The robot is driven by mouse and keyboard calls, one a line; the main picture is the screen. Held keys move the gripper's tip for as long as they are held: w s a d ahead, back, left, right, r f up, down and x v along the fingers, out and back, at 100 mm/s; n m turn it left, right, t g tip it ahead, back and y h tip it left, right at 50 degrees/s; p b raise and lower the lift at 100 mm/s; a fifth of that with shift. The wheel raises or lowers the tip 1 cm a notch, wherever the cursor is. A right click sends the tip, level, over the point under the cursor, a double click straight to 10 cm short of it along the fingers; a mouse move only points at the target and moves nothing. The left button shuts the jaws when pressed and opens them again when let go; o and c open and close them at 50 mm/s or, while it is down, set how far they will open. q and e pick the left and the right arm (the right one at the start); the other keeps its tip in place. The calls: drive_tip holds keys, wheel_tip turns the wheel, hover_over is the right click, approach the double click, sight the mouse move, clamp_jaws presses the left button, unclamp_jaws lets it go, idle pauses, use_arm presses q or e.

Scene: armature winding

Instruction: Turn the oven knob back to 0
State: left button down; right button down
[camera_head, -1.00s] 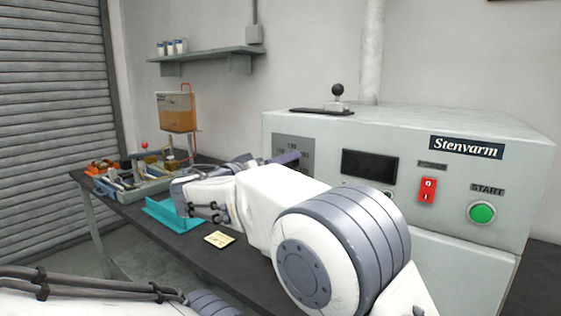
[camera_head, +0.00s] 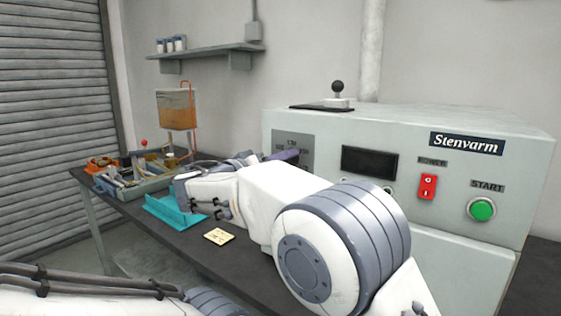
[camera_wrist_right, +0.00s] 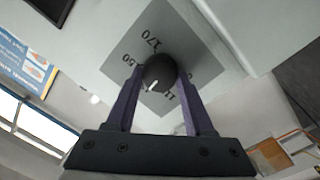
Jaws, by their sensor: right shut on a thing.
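The oven (camera_head: 470,222) is the pale cabinet marked Stenvarm, at the right of the head view. Its dark round knob (camera_wrist_right: 158,70) sits on a grey dial plate (camera_wrist_right: 178,38), which also shows in the head view (camera_head: 290,138). The knob's white mark points down-left in the wrist view, between 150 and a partly covered number starting with 11. My right gripper (camera_wrist_right: 159,84) is shut on the knob, its two purple fingers on either side. In the head view my gripper (camera_head: 287,156) hides the knob. My left gripper is out of view. The 0 label cannot be made out.
A red power switch (camera_head: 428,187) and green start button (camera_head: 481,209) are right of the dark display (camera_head: 369,163). A teal bracket (camera_head: 176,211), a yellow note (camera_head: 219,236) and a tool tray (camera_head: 150,187) lie on the dark bench (camera_head: 190,245).

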drive_tip(key=n+p, duration=0.2)
drive_tip(key=n, duration=0.6)
drive_tip(key=n+t+p, duration=0.1)
drive_tip(key=n+p, duration=0.2)
drive_tip(key=n, duration=0.5)
drive_tip(key=n+y+p, duration=0.1)
drive_tip(key=n+p, duration=0.1)
drive_tip(key=n, duration=0.6)
drive_tip(key=shift+f+t, duration=0.25)
drive_tip(key=shift+t, duration=0.05)
drive_tip(key=shift+c, duration=1.4)
unclamp_jaws()
drive_tip(key=shift+f, duration=0.1)
drive_tip(key=shift+d, duration=0.1)
